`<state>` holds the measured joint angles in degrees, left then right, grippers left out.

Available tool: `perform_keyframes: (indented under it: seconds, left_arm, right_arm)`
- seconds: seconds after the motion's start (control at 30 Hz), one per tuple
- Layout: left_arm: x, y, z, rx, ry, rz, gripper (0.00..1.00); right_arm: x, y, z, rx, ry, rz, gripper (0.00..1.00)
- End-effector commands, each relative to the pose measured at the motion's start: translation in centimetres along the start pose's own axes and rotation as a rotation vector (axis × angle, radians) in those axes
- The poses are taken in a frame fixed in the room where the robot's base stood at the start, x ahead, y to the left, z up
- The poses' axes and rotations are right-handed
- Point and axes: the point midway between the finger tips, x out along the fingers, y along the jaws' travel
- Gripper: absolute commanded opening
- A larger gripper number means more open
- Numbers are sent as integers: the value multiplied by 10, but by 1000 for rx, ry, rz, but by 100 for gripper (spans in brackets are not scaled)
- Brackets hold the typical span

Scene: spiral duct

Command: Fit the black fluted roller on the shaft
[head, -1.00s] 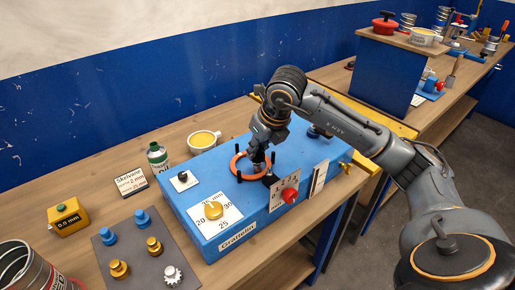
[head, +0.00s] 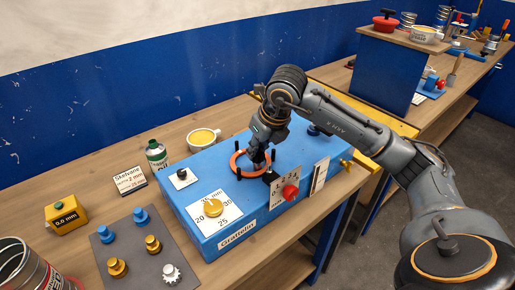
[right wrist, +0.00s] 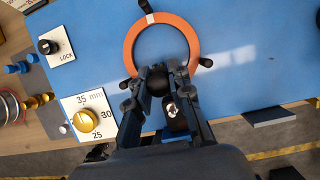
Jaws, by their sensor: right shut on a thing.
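My right gripper (head: 258,159) is over the blue machine box, at the near side of the orange ring (head: 238,168). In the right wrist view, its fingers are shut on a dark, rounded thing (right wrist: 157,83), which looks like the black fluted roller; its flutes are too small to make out. Just below it in that view, a bright metal end (right wrist: 172,109), possibly the shaft, shows between the fingers at a dark block. I cannot tell whether roller and shaft touch. The fingers hide much of both. My left gripper is not in view.
The blue box (head: 228,237) carries a yellow dial (head: 212,207), a LOCK knob (head: 182,175), a red knob (head: 290,192) and upright plates. Black pegs surround the ring. A grey mat (head: 138,250) with blue, gold and silver rollers lies left. A bottle (head: 157,155) and cup (head: 203,139) stand behind.

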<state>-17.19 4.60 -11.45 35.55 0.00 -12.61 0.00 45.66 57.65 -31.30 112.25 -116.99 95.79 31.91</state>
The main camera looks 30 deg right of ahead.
Motion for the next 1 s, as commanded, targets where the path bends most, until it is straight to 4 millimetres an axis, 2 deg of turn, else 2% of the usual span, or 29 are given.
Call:
perform_keyframes:
  seconds: [1.0]
  left_arm:
    - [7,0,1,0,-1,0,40]
  right_arm:
    - [3,0,-1,0,0,0,0]
